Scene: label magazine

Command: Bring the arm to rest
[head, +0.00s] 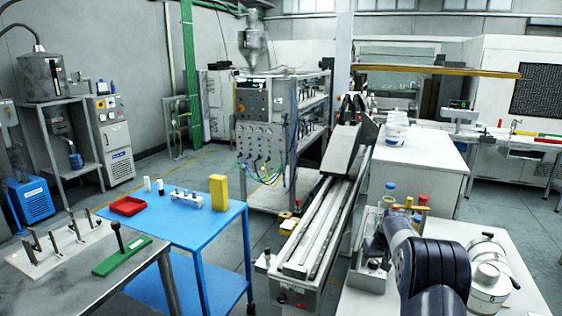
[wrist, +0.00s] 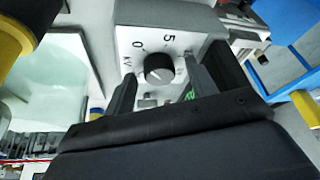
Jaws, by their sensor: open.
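In the wrist view my gripper (wrist: 163,88) is open, with its two dark fingers apart and nothing held between them. Beyond the fingertips is a black round knob (wrist: 158,69) on a pale dial panel (wrist: 138,45) marked 0, 5 and kV. The knob appears between the fingers in the picture, and I see a gap on each side of it. How far the tips are from the panel is hard to tell. In the head view my dark arm is bent low at the right, and its link hides most of the gripper there.
A long rail conveyor (head: 318,230) runs to the left. A blue table (head: 207,233) holds a red tray (head: 128,206) and a yellow block (head: 219,189).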

